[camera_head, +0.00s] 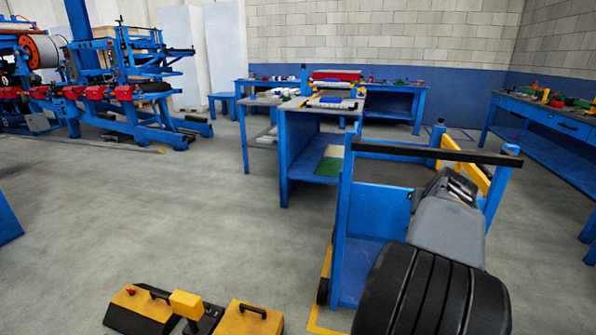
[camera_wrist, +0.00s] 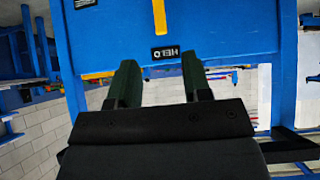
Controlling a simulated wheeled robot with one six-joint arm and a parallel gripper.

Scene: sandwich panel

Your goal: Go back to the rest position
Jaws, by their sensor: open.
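My gripper (camera_wrist: 160,63) shows in the wrist view as two dark green fingers set well apart. Nothing is between them. Beyond the fingers is a blue panel (camera_wrist: 220,30) with a yellow stripe and a small black label with upside-down lettering. I cannot tell how far the fingers are from this panel. In the head view my arm is at the lower right, over a blue cart (camera_head: 350,265) with a black top bar. The fingers cannot be made out in the head view.
A yellow and black floor unit (camera_head: 195,312) lies at the bottom. Blue workbenches stand in the middle (camera_head: 297,150) and at the right (camera_head: 548,118), with small items on top. A large blue machine (camera_head: 130,85) is at the far left. The grey floor (camera_head: 150,210) at left centre is clear.

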